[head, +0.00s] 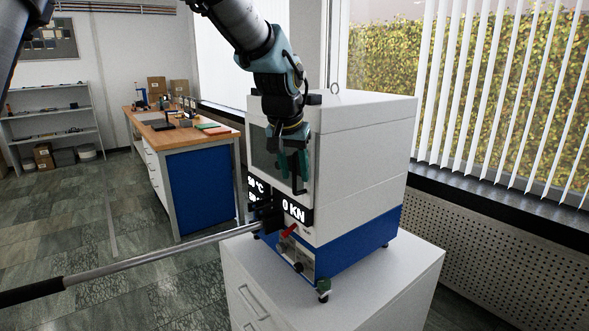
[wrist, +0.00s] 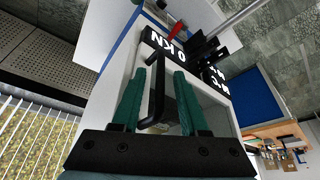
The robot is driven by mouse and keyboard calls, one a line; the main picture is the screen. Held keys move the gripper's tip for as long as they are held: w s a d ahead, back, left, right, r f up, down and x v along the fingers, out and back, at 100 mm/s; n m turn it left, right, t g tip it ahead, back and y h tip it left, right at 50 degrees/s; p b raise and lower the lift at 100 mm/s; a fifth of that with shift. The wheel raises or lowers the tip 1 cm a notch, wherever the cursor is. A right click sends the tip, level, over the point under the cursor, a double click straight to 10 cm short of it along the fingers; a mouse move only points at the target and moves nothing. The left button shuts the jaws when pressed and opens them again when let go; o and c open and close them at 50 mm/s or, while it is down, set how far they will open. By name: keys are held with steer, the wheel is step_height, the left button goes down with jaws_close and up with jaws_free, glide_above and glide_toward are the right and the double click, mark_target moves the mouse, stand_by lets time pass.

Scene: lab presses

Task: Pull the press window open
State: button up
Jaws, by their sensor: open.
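The press (head: 360,165) is a white and blue box on a white cabinet. Its window (head: 264,152) is a grey pane in the front face and looks closed. It also shows in the wrist view (wrist: 222,108). A black bar handle (head: 298,186) sits at the window's right side. My gripper (head: 293,178) is in front of the press, with teal fingers. In the wrist view my gripper (wrist: 166,72) is open, and the handle (wrist: 157,85) lies between its two fingers. I cannot tell whether either finger touches it.
A long metal lever (head: 160,259) with a black grip sticks out left from the press front, below the gripper. A red handle (head: 289,230) is beneath the display (head: 294,210). The white cabinet (head: 395,290) supports the press. A workbench (head: 195,180) stands behind left; floor between is clear.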

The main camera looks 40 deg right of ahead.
steer(key=shift+c, duration=0.4)
jaws_close()
stand_by(0.9)
